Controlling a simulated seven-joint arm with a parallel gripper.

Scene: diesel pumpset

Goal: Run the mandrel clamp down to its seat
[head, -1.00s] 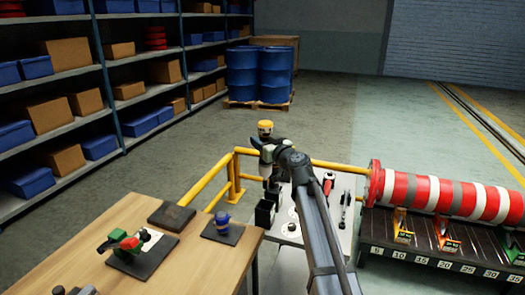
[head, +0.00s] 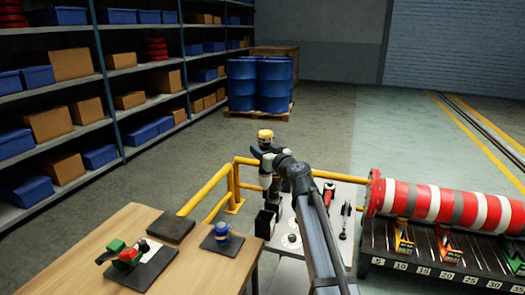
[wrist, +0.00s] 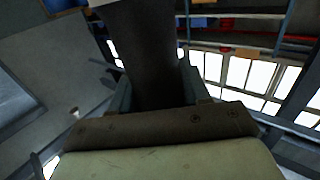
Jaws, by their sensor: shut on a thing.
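My gripper (head: 268,205) is over the near left part of the white table, partly hidden by my own arm in the head view. In the wrist view my gripper (wrist: 157,100) has its two grey-green fingers shut on a dark, broad, flat-sided thing (wrist: 145,45) that runs out of the top of the picture. I cannot tell whether this is the mandrel clamp, nor whether it touches a seat. A black block (head: 264,223) stands below my wrist in the head view.
The white table (head: 291,265) also bears a red-handled tool (head: 329,192) and a round dark knob (head: 292,238). A wooden bench (head: 190,272) with a red and green fixture (head: 125,257) and a blue part (head: 222,231) is at left. A yellow rail (head: 205,192) runs behind. A striped roll (head: 440,205) lies right.

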